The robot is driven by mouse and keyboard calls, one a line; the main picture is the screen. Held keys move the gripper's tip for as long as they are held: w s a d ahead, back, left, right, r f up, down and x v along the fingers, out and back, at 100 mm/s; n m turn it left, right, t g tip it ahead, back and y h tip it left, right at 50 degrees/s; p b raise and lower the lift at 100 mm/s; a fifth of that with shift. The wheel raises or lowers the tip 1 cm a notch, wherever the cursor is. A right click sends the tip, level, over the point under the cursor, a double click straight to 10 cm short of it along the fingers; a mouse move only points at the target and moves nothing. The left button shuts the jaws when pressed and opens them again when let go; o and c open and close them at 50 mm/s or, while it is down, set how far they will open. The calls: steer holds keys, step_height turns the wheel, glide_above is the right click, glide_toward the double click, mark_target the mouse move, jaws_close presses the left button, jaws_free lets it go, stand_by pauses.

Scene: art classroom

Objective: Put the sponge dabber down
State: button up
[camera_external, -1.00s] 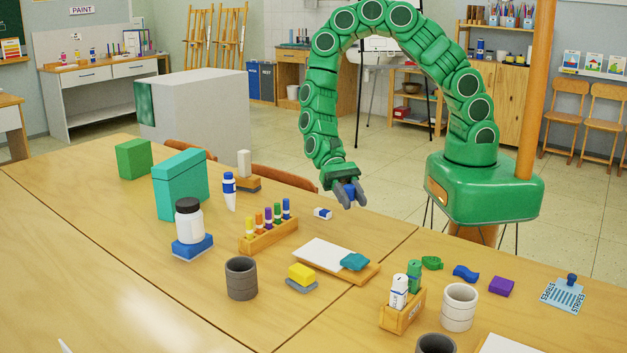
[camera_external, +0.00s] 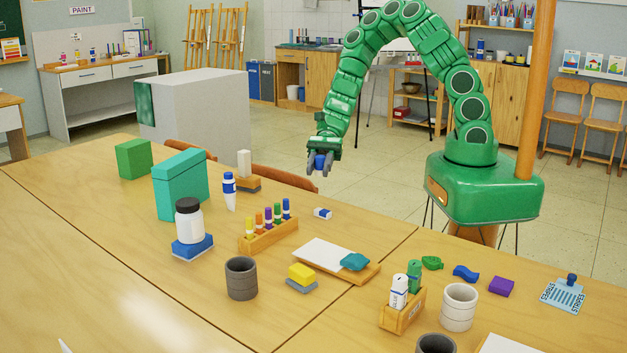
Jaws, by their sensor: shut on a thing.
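My gripper (camera_external: 318,171) hangs from the green arm beyond the far edge of the table, above the floor. It is shut on a small blue thing, which I take to be the sponge dabber (camera_external: 320,161). Only its blue part shows between the grey fingers; the rest is hidden. It is held in the air, apart from the wooden table (camera_external: 340,222).
Nearest on the table are a small blue-and-white block (camera_external: 323,213), a rack of coloured markers (camera_external: 268,236) and a board with white paper and a teal cloth (camera_external: 325,255). Bare wood lies right of the small block. A chair (camera_external: 285,178) stands behind.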

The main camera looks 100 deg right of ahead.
steer(key=shift+w+d+r+m+t, duration=0.2)
steer(key=shift+d+m+t, duration=0.1)
steer(key=shift+d, duration=0.2)
steer(key=shift+w+d+r+m+t, duration=0.1)
steer(key=shift+d+r+m+t, duration=0.15)
steer(key=shift+d, duration=0.2)
steer(key=w+f, duration=0.3)
steer(key=w, duration=0.1)
steer(key=w+f, duration=0.2)
steer(key=w, duration=0.2)
steer(key=w+a+f, duration=0.1)
steer(key=w+f, duration=0.2)
steer(key=w, duration=0.1)
steer(key=shift+w+f, duration=0.3)
steer(key=shift+f, duration=0.05)
steer(key=shift+w+a+f, duration=0.1)
steer(key=shift+w+f, duration=0.55)
steer(key=shift+f, duration=1.6)
steer(key=shift+f, duration=0.15)
steer(key=o, duration=1)
